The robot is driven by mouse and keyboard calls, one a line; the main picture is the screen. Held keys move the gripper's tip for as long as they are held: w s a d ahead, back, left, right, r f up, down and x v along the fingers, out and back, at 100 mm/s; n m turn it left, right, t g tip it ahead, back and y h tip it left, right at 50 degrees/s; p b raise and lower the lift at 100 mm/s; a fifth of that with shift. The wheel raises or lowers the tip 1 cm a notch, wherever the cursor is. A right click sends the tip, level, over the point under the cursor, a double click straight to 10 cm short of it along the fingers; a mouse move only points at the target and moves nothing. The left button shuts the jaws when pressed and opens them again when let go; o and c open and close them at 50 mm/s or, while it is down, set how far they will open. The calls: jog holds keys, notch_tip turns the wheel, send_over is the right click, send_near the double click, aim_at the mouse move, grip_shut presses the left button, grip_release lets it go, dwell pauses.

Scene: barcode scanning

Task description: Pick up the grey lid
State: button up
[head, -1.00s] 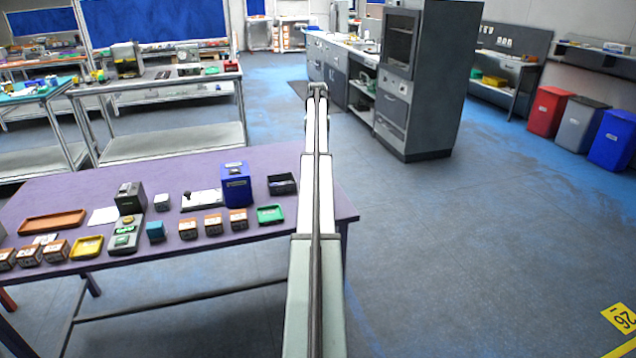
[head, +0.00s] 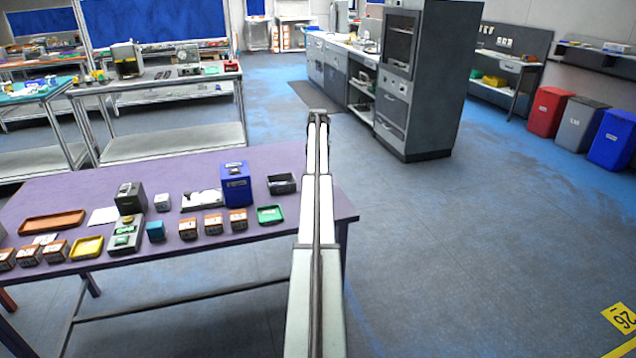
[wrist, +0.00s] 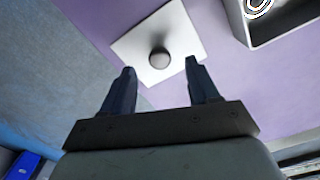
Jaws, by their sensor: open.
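The grey lid (wrist: 150,30) is a pale, flat square plate with a round grey knob (wrist: 158,57). In the wrist view it lies on the purple table near the table's edge. My gripper (wrist: 160,66) is open, with its two dark fingers apart. In that view the knob shows between the fingertips, with nothing held; I cannot tell the height gap. In the head view I cannot make out the lid or my fingers, and my arm covers part of the table's right end.
A dark open box (head: 282,184) stands by the lid and also shows in the wrist view (wrist: 280,25). Open floor lies to the right.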

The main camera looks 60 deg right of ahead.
notch_tip(320, 180, down, 4)
jog(key=shift+r, duration=0.15)
grip_shut()
dwell(0.6)
jog(key=shift+r, duration=0.1)
notch_tip(320, 180, up, 7)
jog(key=shift+r, duration=0.2)
jog(key=w+a+r, duration=0.4)
jog(key=w+a, duration=0.7)
